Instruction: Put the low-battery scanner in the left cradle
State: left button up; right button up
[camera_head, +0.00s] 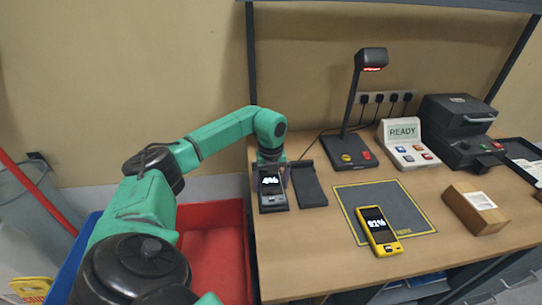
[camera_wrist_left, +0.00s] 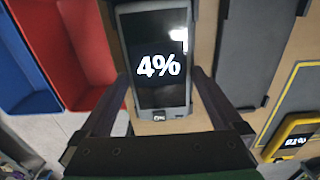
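A grey scanner (camera_head: 271,188) showing 4% sits in the left of two dark cradles, its screen facing up. It also fills the upper middle of the left wrist view (camera_wrist_left: 160,95). The right cradle (camera_head: 308,184) beside it is empty. My left gripper (camera_head: 271,164) is at the grey scanner, with a finger along each side of it. I cannot tell whether the fingers press on its sides or stand just apart. A yellow scanner (camera_head: 379,232) showing a higher charge, perhaps 91%, lies on the dark mat (camera_head: 407,202). My right gripper is not in view.
A lamp-like stand (camera_head: 348,152), a READY panel (camera_head: 405,143) and a black machine (camera_head: 457,130) stand along the back. A brown box (camera_head: 475,207) is at the right. A red bin (camera_head: 213,255) stands left of the table. The front left tabletop is clear.

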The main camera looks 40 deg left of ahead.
aim_at(271, 185)
pick_arm(q)
jog(key=shift+r, duration=0.5)
notch_tip(271, 185, up, 11)
jog(key=b, duration=0.2)
jog(key=shift+r, duration=0.2)
